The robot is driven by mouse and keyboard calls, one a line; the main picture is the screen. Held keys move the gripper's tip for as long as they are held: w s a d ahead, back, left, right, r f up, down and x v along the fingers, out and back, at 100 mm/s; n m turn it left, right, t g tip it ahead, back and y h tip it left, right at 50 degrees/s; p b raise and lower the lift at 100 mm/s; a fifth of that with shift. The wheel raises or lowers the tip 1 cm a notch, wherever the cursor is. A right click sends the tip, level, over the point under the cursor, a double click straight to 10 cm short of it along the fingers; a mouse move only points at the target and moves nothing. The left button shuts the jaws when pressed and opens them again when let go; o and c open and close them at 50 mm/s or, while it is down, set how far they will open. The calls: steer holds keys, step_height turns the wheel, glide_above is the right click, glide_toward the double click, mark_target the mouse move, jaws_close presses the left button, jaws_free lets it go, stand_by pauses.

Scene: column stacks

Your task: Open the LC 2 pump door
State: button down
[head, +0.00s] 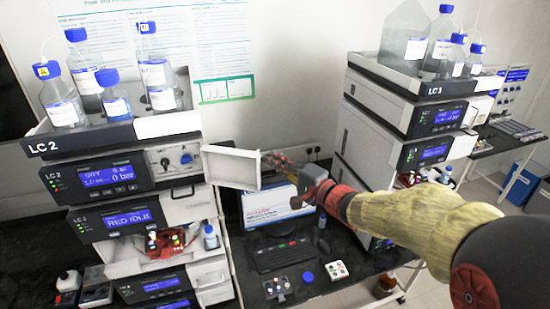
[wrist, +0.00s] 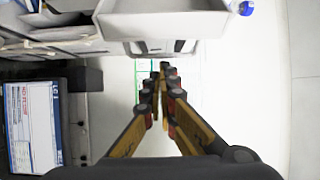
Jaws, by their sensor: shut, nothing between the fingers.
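The LC 2 stack stands at the left in the head view. Its pump module (head: 95,177), with a display reading 0 bar, has its front exposed, with round knobs (head: 178,159) showing. The pale pump door (head: 231,168) is swung out to the right of the module and stands open. In the wrist view a pale, rimmed panel that looks like this door (wrist: 165,20) is at the top. My gripper (head: 276,160) is just right of the door's free edge. In the wrist view my gripper (wrist: 160,70) has its fingers together and empty; contact with the door cannot be told.
Bottles with blue caps (head: 64,98) stand in the LC 2 top tray. A monitor (head: 290,207) and keyboard (head: 282,255) sit between the stacks, below my arm. The LC 1 stack (head: 400,125) is at the right, behind my arm. A wall with a poster (head: 225,45) is behind.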

steer(key=shift+m+t+h, duration=0.7)
steer(key=shift+m+h, duration=0.1)
steer(key=s, duration=0.4)
steer(key=shift+s+a+f, duration=0.1)
steer(key=shift+s+a, duration=0.2)
steer(key=shift+a, duration=0.05)
